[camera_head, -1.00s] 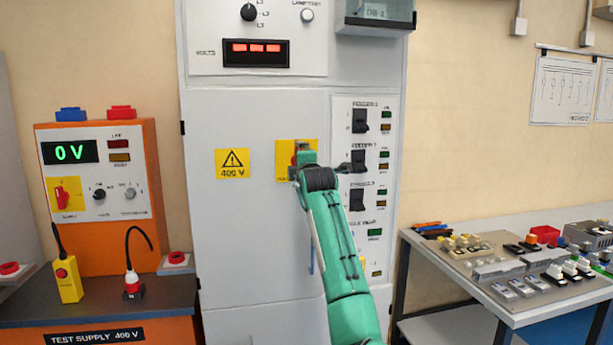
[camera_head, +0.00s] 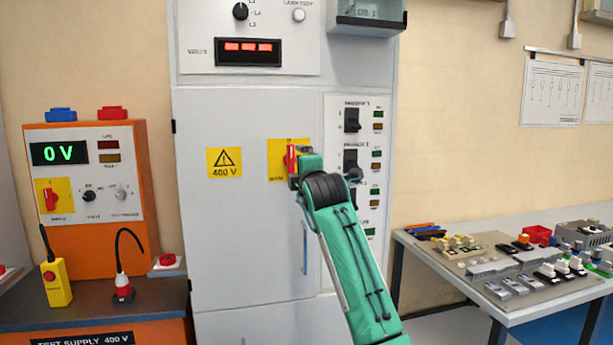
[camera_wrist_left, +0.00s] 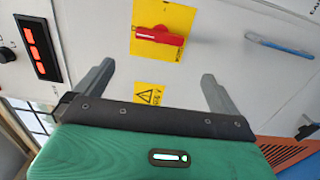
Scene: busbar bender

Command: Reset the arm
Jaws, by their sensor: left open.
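A red rotary handle (camera_head: 290,158) on a yellow plate (camera_head: 277,172) is on the grey cabinet door. It stands upright in the head view. In the left wrist view, which is turned sideways, the red handle (camera_wrist_left: 158,36) lies across its yellow plate (camera_wrist_left: 180,17). My left gripper (camera_wrist_left: 155,78) is open and empty, its two fingers apart and clear of the handle, which shows beyond them. In the head view my green arm reaches up from the bottom, and its wrist covers part of the plate's right side. The fingers are mostly hidden there. My right gripper is not in view.
A column of black feeder switches (camera_head: 352,120) is right of the handle. A blue door handle (camera_head: 305,248) is below. An orange test supply (camera_head: 85,185) reading 0 V stands left. A bench (camera_head: 500,275) with parts is at right.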

